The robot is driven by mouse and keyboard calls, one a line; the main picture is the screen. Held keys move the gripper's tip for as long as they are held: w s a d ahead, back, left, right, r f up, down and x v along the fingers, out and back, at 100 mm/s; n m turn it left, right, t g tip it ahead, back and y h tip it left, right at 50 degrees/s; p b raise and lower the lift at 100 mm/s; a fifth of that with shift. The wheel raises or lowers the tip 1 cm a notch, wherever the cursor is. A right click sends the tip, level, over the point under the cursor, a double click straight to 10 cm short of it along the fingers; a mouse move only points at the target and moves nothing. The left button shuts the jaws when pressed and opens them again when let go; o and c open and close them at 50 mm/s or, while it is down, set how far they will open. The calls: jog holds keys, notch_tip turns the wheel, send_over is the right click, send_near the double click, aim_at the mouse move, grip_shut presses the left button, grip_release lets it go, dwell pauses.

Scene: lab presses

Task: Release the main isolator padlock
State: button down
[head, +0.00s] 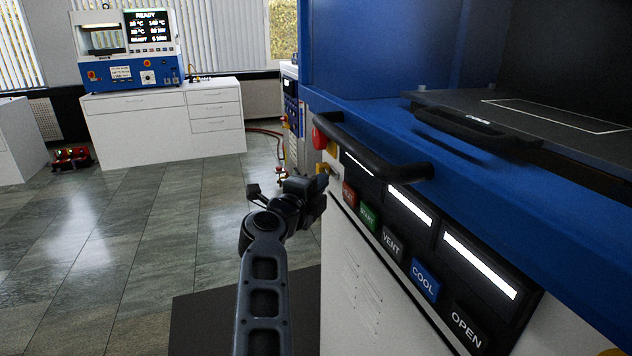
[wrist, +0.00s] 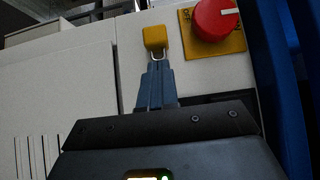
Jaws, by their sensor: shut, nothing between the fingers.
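The main isolator is a round red knob (wrist: 213,18) on a yellow plate (wrist: 236,45), at the upper right of the wrist view. The knob (head: 319,138) also shows in the head view, at the left end of the blue press front. The padlock (wrist: 155,38) has a yellow body and a thin metal shackle, and sits beside the isolator plate on the white panel. My gripper (wrist: 158,68) is shut and empty, its fingertips right at the shackle; I cannot tell whether they touch. In the head view the gripper (head: 320,182) is close to the panel, just below the isolator.
A black bar handle (head: 375,150) juts out near the isolator. Labelled buttons, including the blue COOL button (head: 425,281), line the panel to the right. A small press (head: 128,55) stands on a white cabinet (head: 165,125) behind.

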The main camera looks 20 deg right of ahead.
aim_at(327, 172)
jog(key=shift+w+d, duration=0.1)
jog(key=shift+w, duration=0.95)
jog(key=w+b, duration=0.4)
jog(key=shift+w, duration=0.25)
